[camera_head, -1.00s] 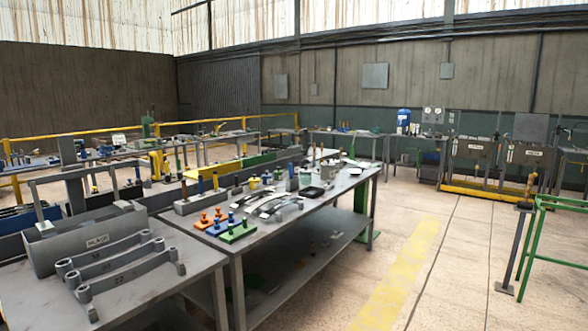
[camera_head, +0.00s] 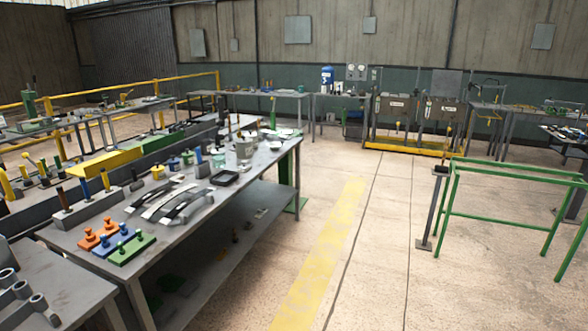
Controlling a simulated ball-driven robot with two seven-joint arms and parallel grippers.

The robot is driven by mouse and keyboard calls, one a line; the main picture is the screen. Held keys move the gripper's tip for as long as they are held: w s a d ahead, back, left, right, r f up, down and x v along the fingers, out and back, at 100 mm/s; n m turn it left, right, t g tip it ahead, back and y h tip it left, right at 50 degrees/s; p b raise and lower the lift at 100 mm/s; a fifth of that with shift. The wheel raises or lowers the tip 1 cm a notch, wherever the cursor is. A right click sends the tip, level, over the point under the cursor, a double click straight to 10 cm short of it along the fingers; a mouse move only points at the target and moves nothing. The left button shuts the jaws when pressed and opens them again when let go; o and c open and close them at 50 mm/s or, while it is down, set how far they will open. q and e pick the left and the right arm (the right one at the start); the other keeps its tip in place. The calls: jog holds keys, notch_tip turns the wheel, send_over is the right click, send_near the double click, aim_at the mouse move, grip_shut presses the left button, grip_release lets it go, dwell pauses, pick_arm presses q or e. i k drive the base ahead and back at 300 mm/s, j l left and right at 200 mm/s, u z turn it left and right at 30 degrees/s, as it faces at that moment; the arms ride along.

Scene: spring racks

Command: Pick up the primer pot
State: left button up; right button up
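Several small pots and cans stand near the far end of the grey metal workbench (camera_head: 85,237). Neither of my grippers is in view.
Leaf springs (camera_head: 160,203), coloured peg blocks (camera_head: 130,249) and a black tray (camera_head: 224,177) lie on the bench. A green frame (camera_head: 500,172) and a post (camera_head: 431,210) stand on the right. The floor (camera_head: 370,240) between is clear.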

aim_at(206, 143)
jog(key=i+z, duration=0.3)
jog(key=i, duration=1.95)
